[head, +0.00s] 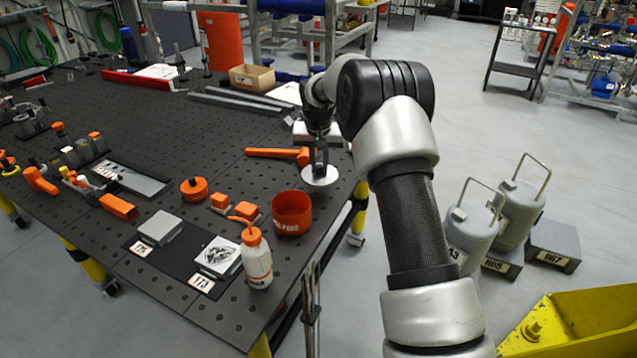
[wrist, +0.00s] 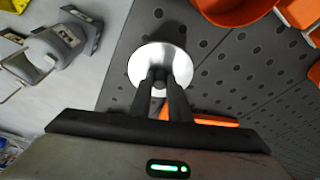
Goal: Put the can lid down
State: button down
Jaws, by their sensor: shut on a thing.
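The can lid (head: 320,177) is a round silvery disc with a knob on top. My gripper (head: 319,150) is shut on its knob and holds it near the right edge of the dark perforated table. In the wrist view the lid (wrist: 147,62) lies beyond the fingertips of my gripper (wrist: 160,82), which hide part of the knob. I cannot tell whether the lid touches the table. An open orange-red can (head: 292,214) stands on the table just left of and nearer than the lid; part of it shows at the top of the wrist view (wrist: 235,10).
A white bottle with an orange cap (head: 256,262) stands near the front edge. An orange hammer (head: 278,152) lies behind the lid. Orange blocks (head: 221,201) and a black mat with plates (head: 182,262) lie to the left. Grey weights (head: 470,232) stand on the floor at right.

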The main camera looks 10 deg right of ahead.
aim_at(319, 176)
jog(key=shift+f, duration=2.65)
jog(key=shift+f, duration=0.1)
jog(key=shift+f, duration=0.15)
jog(key=c, duration=1.7)
grip_release()
jog(key=shift+o, duration=0.2)
